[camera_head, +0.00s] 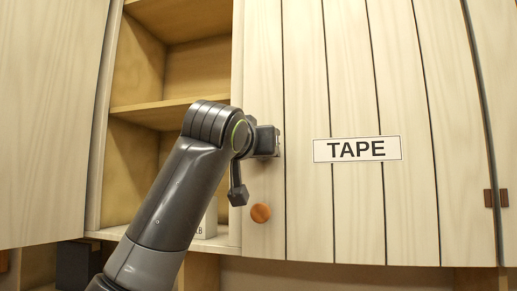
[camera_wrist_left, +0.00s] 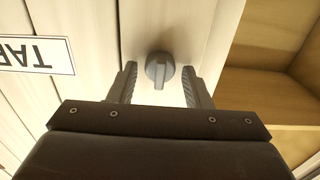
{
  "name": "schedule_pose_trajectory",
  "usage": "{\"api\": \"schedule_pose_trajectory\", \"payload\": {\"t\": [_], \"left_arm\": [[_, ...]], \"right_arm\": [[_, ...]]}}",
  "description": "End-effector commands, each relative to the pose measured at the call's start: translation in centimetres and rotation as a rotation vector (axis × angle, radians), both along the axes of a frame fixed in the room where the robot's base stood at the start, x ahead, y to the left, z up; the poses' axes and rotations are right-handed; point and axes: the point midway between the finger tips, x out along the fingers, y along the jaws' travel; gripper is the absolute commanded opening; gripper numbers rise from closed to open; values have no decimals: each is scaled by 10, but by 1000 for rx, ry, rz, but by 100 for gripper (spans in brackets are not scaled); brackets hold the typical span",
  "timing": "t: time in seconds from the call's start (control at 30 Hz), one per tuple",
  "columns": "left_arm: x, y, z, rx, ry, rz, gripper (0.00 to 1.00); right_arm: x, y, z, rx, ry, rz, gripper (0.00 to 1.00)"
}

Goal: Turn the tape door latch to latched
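The tape door (camera_head: 305,205) is a pale plank door with a white TAPE label (camera_head: 357,149), and it looks shut. Its latch (camera_wrist_left: 159,68) is a dark grey round knob with a raised bar, seen in the left wrist view with the bar toward the bottom of the picture. My left gripper (camera_wrist_left: 160,80) is open, with one finger on each side of the latch and a gap on both sides. In the head view my left gripper (camera_head: 267,141) is at the door's left edge and hides most of the latch. My right gripper is not in view.
An orange round knob (camera_head: 260,213) sits on the door below my gripper. Left of the door is an open wooden cupboard with shelves (camera_head: 150,113) and a pale box (camera_head: 208,222) low inside. Another pale door (camera_head: 45,120) stands at the far left.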

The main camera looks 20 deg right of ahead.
Motion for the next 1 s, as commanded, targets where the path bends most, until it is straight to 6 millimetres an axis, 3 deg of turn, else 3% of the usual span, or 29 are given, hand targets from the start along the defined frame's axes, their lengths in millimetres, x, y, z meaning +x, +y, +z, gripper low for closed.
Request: {"api": "schedule_pose_trajectory", "payload": {"t": [0.03,0.27,0.67,1.0], "left_arm": [[0,0,0,0,0,0,38],[0,0,0,0,0,0,7],[0,0,0,65,-44,0,7],[-1,-1,0,286,-193,0,7]], "right_arm": [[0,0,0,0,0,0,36],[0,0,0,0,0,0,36],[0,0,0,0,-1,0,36],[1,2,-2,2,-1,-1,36]]}}
